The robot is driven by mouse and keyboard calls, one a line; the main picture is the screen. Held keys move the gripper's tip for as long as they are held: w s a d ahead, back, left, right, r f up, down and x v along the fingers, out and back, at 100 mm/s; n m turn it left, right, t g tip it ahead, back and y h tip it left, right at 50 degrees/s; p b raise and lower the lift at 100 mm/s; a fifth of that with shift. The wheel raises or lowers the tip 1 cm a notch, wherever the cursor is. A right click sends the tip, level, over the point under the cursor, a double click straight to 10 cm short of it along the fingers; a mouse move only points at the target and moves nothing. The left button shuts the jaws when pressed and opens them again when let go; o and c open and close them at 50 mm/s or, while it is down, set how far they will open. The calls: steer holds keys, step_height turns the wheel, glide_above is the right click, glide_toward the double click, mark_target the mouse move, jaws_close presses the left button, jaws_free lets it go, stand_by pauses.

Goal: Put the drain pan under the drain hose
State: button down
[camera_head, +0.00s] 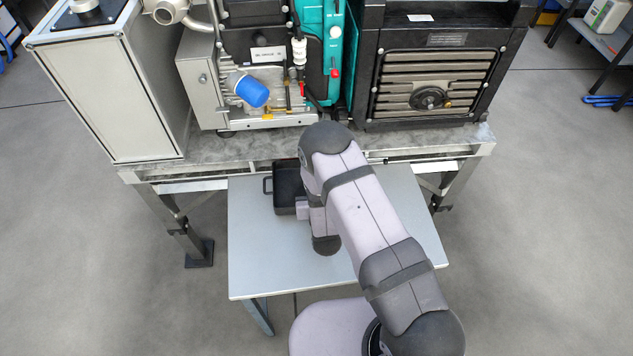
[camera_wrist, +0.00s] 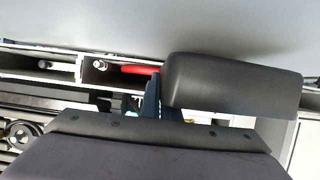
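The drain pan (camera_head: 287,200), a black open tray with a handle on its left side, lies on the light grey low table (camera_head: 262,262), close to the bench's front edge. My arm hides its right part. No drain hose is clearly visible in the head view.
The metal bench (camera_head: 240,152) behind the table carries a white cabinet (camera_head: 110,95), a machine with a blue cylinder (camera_head: 252,91), and a black slatted unit (camera_head: 435,75). The table's left and front parts are clear. Bench legs stand on both sides.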

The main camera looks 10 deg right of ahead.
steer(key=shift+f, duration=0.3)
steer(key=c, duration=2)
jaws_free()
steer(key=shift+r, duration=0.2)
steer(key=shift+r+p, duration=0.5)
steer(key=shift+r, duration=0.05)
steer(key=b+v, duration=0.3)
steer(key=v, duration=0.7)
steer(key=shift+s+a, duration=0.1)
steer(key=shift+s, duration=0.3)
steer(key=shift+s+r, duration=0.25)
steer(key=shift+s, duration=0.3)
